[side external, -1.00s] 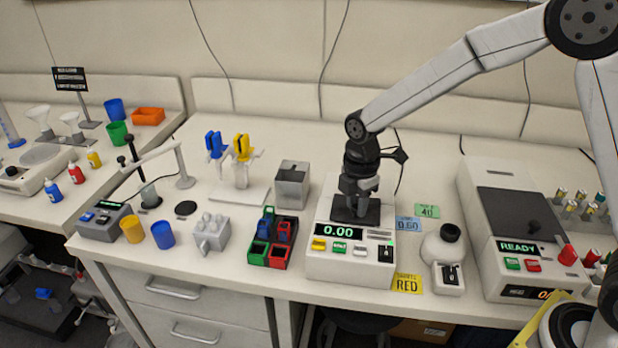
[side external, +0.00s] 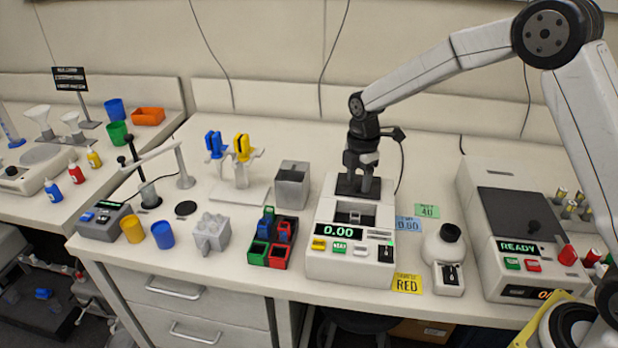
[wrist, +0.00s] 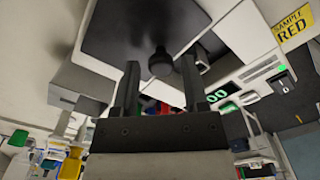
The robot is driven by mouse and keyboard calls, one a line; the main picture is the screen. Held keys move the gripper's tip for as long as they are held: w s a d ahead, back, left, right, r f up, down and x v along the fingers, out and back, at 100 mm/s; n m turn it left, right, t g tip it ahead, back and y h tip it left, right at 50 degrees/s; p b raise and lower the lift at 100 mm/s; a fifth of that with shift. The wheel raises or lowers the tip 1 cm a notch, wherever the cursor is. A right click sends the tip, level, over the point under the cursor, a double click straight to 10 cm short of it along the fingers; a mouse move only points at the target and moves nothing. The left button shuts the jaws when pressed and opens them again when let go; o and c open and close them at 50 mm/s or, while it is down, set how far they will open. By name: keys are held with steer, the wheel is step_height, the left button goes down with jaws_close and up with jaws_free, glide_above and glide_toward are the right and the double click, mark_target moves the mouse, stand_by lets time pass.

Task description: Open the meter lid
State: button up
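The white meter (side external: 330,262) reads 0.00 on its green display. Its dark lid (side external: 350,190) sits toward the back of the top. A recessed opening (side external: 352,217) shows in front of the lid. In the wrist view the lid (wrist: 125,25) carries a dark round knob (wrist: 160,64). My gripper (side external: 363,190) is low over the lid, pointing down. In the wrist view its two fingers stand apart on either side of the knob, with a visible gap at each side.
A grey open box (side external: 292,185) and a coloured block rack (side external: 272,240) stand left of the meter. A white bottle (side external: 443,245) and a larger READY machine (side external: 510,225) stand to its right. Sample cards, including a yellow RED card (side external: 407,283), lie close by.

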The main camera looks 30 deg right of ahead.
mark_target(359, 182)
steer(key=shift+o, duration=0.2)
steer(key=shift+r, duration=3.9)
steer(key=shift+s, duration=0.1)
steer(key=shift+s+f+m, duration=0.2)
steer(key=shift+s+m, duration=0.3)
steer(key=shift+m, duration=0.1)
steer(key=s+f+m, duration=0.1)
steer(key=s+m, duration=0.2)
steer(key=s+f+m+t, duration=0.1)
steer(key=s+m, duration=0.2)
steer(key=s+f+m, duration=0.1)
steer(key=s+m, duration=0.1)
steer(key=s, duration=0.1)
steer(key=shift+s+d+f+m, duration=0.15)
steer(key=shift+s+d+m, duration=0.05)
steer(key=shift+s+m, duration=0.2)
steer(key=s+f+m+t, duration=0.1)
steer(key=s+f+m, duration=0.2)
steer(key=s+m, duration=0.5)
steer(key=shift+s+f+t, duration=0.2)
steer(key=shift+s+t, duration=0.1)
steer(key=shift+s, duration=0.85)
